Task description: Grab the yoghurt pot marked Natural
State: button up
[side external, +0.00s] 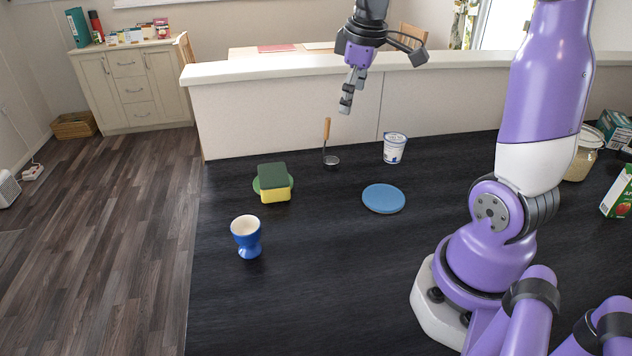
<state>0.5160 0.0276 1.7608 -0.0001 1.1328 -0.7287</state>
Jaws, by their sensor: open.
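One yoghurt pot (394,150) stands upright on the dark worktop towards the back, white with a dark blue pattern. Its label is too small to read, so I cannot tell whether it says Natural. My gripper (346,104) hangs above the worktop, to the left of the pot and higher in the picture, pointing down. It is open and apart from the pot. Nothing shows between its fingers.
A wooden-handled ladle (328,145) is left of the pot, and a blue disc (383,198) lies in front. A blue egg cup (246,238) stands nearer. A pale low wall (280,115) runs behind.

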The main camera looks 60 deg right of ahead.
jog(key=d+f+n+g, duration=0.1)
jog(key=d+f, duration=0.3)
jog(key=d, duration=0.6)
jog(key=n+g+y, duration=0.1)
send_over(395, 137)
notch_tip(395, 137, down, 3)
jog(key=shift+w+a+f, duration=0.15)
jog(key=f, duration=0.4)
jog(key=shift+d+f, duration=0.2)
jog(key=shift+f, duration=0.2)
jog(key=f, duration=0.6)
jog(key=shift+s+a, duration=0.1)
jog(key=shift+s, duration=0.15)
jog(key=shift+r, duration=0.1)
jog(key=c, duration=1.3)
